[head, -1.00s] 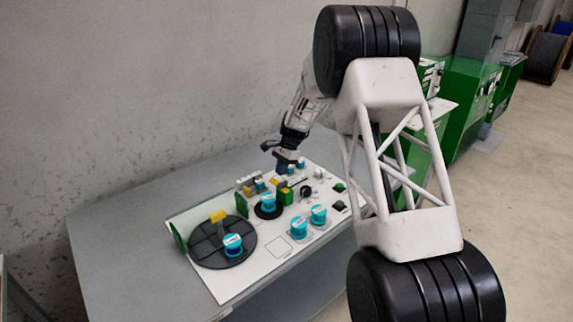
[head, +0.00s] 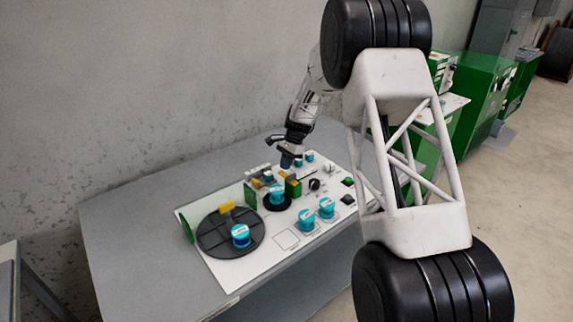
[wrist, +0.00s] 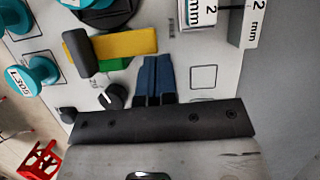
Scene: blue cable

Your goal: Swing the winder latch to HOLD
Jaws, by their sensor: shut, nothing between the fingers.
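A yellow bar with a dark grip at one end (wrist: 125,44) lies across the upper left of the wrist view, with a green part under it. It looks like the winder latch, but I can read no HOLD mark. In the head view a yellow and green block (head: 293,185) stands near the black round platform. In the head view my gripper (head: 287,161) is over the far part of the white panel. I cannot tell its height or whether it touches anything.
A black knob (wrist: 113,95) is left of my fingers. Boxes marked "2 mm" (wrist: 245,22) stand at upper right. Teal spools (head: 326,207) sit on the white panel (head: 262,270), and a large black disc (head: 213,240) carries another. Grey table is bare at left.

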